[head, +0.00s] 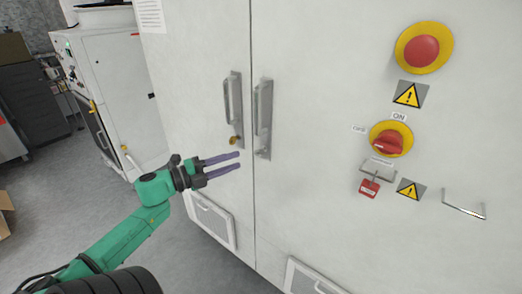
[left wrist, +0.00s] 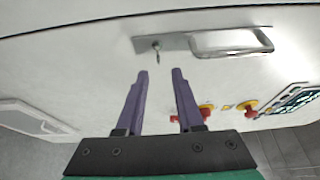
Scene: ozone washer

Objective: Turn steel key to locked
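The steel key (left wrist: 157,50) sits in the lock at the end of a grey handle plate (left wrist: 174,42) in the left wrist view. In the head view the right door's handle (head: 263,105) has this lock at its lower end, where the key (head: 262,152) is small and hard to make out. My left gripper (head: 240,160) is open and empty, with its purple fingertips just left of and slightly below that lock. In the left wrist view the key lies just beyond the gap between the fingertips (left wrist: 160,72), apart from them. My right gripper is not in view.
A brass-coloured key (head: 234,141) hangs at the left door's handle (head: 234,100). On the right door are a red emergency button (head: 422,50), a red rotary switch (head: 388,144) and a red padlock (head: 369,188). Another white machine (head: 115,85) stands at the left.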

